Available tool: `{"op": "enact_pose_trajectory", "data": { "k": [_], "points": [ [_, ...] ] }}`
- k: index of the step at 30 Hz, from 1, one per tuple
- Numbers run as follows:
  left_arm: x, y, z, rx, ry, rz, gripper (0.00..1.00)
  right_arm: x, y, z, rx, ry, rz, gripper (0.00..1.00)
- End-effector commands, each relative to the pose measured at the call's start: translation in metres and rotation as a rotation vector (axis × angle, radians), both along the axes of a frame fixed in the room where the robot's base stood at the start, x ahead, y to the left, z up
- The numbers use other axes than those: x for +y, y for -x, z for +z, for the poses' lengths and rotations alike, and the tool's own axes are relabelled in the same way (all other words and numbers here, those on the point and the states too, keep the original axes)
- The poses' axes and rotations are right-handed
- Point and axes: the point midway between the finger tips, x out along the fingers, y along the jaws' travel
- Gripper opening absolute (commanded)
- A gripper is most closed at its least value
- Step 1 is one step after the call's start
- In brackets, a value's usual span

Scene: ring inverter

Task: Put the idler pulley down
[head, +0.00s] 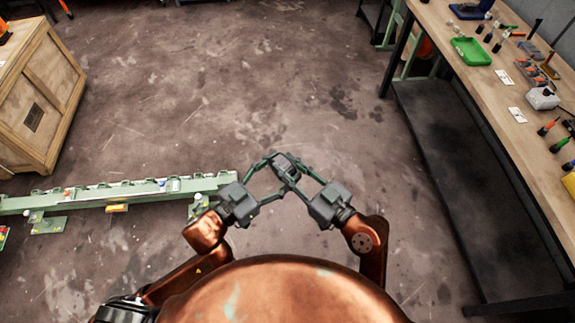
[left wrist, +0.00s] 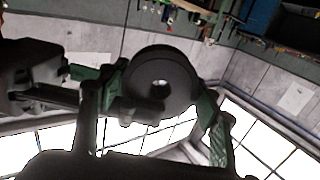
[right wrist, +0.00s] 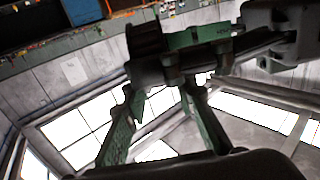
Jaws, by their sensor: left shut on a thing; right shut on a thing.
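The idler pulley (head: 286,165) is a dark round part held in the air in front of me, between both grippers. In the left wrist view it shows as a black disc (left wrist: 160,80) with a central hole. My left gripper (head: 272,172) is shut on it, with a green finger on each side of the disc. My right gripper (head: 297,176) is also shut on it from the other side. In the right wrist view the dark pulley (right wrist: 145,45) is seen nearly edge-on above the fingers; the exact contact of the right fingertips is partly hidden.
A wooden workbench (head: 480,82) with tools and a green tray (head: 471,51) stands at the right, with a dark shelf below. A green rail (head: 110,194) lies at the left. A wooden crate (head: 40,95) stands at the upper left. The floor (head: 270,80) ahead is clear.

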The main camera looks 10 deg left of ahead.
Motion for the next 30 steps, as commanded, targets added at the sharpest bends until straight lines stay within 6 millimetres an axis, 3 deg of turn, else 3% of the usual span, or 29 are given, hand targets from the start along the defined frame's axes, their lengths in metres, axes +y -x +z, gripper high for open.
{"op": "enact_pose_trajectory", "data": {
  "k": [3, 11, 12, 21, 30],
  "points": [
    [0.0, -0.0006, 0.0023, -0.005, 0.002, 0.0, 0.29, 0.0032, 0.0034, 0.0002, 0.002, 0.0, 0.012, 0.0],
    [0.0001, -0.001, 0.0023, -0.005, 0.002, 0.001, 0.29, 0.0041, 0.0045, 0.0003, 0.004, -0.001, 0.016, 0.0],
    [0.0001, -0.001, 0.0023, -0.005, 0.002, 0.001, 0.59, 0.0043, 0.0049, 0.0022, 0.0, -0.004, 0.017, 0.0],
    [0.0001, -0.0007, 0.001, -0.002, 0.001, 0.001, 0.79, 0.0026, 0.0032, 0.0021, 0.0, -0.004, 0.01, 0.0],
    [0.0007, -0.0002, 0.0002, -0.001, -0.001, 0.001, 0.79, 0.002, 0.0024, 0.002, -0.002, -0.004, 0.008, 0.0]
  ]
}}
